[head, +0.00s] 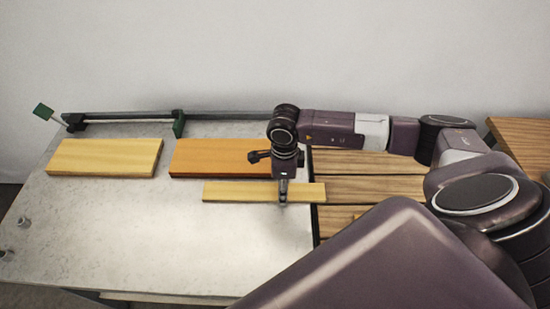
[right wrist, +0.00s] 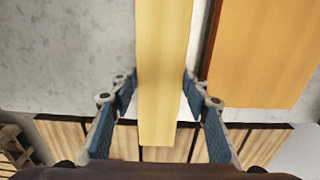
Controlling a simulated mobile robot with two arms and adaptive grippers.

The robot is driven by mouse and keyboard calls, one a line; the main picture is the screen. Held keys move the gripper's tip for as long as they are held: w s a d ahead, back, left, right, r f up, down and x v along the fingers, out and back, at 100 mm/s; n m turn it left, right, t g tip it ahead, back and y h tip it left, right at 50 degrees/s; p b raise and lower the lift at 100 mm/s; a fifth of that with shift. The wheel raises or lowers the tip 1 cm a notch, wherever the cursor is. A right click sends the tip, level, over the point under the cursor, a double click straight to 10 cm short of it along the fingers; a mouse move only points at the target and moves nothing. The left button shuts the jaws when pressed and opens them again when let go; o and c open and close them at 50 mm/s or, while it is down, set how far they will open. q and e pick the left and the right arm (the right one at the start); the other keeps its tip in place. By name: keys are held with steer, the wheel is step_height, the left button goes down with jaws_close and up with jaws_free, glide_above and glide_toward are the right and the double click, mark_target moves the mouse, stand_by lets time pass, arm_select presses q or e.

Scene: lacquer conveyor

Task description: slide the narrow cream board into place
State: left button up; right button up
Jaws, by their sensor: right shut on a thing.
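The narrow cream board (head: 235,191) lies along the front of the orange board (head: 220,158), roughly parallel, with its right end past the grey table's edge over the slats. My right gripper (head: 283,200) comes down on it right of its middle and is shut across its width. In the right wrist view the narrow board (right wrist: 163,60) runs between the blue-padded fingers (right wrist: 158,85), and the orange board (right wrist: 258,50) lies to its right across a small gap. My left gripper is not in view.
A wider pale yellow board (head: 105,157) lies left of the orange one. The grey table (head: 130,225) is clear in front. Wooden slats (head: 365,188) adjoin on the right.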

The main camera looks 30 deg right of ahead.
mark_target(363, 195)
steer(key=shift+s+d, duration=0.15)
steer(key=shift+d, duration=0.05)
steer(key=shift+s+d+b, duration=0.3)
steer(key=shift+s+d, duration=1.1)
steer(key=shift+d, duration=0.7)
steer(key=shift+s+d+b, duration=0.3)
steer(key=shift+s+d, duration=1.15)
steer(key=shift+d, duration=0.7)
steer(key=shift+s+d+b, duration=0.3)
steer(key=shift+s+d, duration=1.1)
steer(key=shift+d, duration=0.7)
steer(key=shift+s+d, duration=0.2)
steer(key=shift+d, duration=0.05)
